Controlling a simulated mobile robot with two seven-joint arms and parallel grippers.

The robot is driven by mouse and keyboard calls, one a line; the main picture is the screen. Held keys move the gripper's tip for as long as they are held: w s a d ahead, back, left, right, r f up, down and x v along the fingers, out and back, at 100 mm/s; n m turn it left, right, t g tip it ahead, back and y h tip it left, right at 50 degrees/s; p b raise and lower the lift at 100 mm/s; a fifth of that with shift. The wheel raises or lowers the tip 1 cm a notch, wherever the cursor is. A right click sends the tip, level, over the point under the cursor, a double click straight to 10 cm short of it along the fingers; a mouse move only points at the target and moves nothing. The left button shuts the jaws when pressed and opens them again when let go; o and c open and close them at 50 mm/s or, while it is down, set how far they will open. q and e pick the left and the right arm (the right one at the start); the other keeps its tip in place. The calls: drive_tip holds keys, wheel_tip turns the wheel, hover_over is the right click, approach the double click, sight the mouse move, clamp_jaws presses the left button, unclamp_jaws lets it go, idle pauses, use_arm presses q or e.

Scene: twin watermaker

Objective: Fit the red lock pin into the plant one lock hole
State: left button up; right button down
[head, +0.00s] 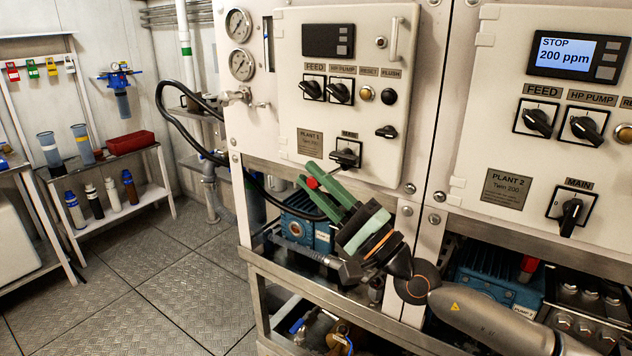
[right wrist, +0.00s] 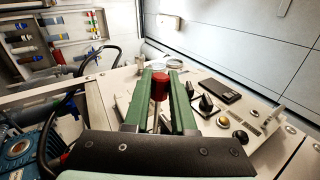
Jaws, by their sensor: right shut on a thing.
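The red lock pin (head: 312,183) is held between the green fingers of my right gripper (head: 310,176). In the right wrist view the red pin (right wrist: 160,88) shows upright between the two fingers, near their tips. The gripper is just below and left of the plant one MAIN switch (head: 345,153), in front of the lower edge of the plant one panel (head: 360,100). A gap to the switch shows in the head view. I cannot make out the lock hole itself. My left gripper is not in view.
The plant two panel (head: 540,110) stands to the right. A metal frame rail (head: 340,310) and a blue pump (head: 300,228) lie below the gripper. A black hose (head: 172,125) loops at the left. A shelf (head: 125,212) with bottles stands further left; the floor between is clear.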

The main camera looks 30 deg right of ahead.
idle(0.8)
drive_tip(key=shift+w+d+f+b, duration=0.15)
drive_tip(key=shift+d+b, duration=0.15)
drive_tip(key=shift+b, duration=0.15)
drive_tip(key=shift+w+d+f+b, duration=0.1)
drive_tip(key=shift+w+d+b, duration=0.25)
drive_tip(key=shift+d+b, duration=0.6)
drive_tip(key=shift+w+d+b, duration=0.3)
drive_tip(key=shift+d+b, duration=0.3)
drive_tip(key=shift+b, duration=0.55)
drive_tip(key=c, duration=0.7)
unclamp_jaws()
drive_tip(key=shift+o, duration=0.2)
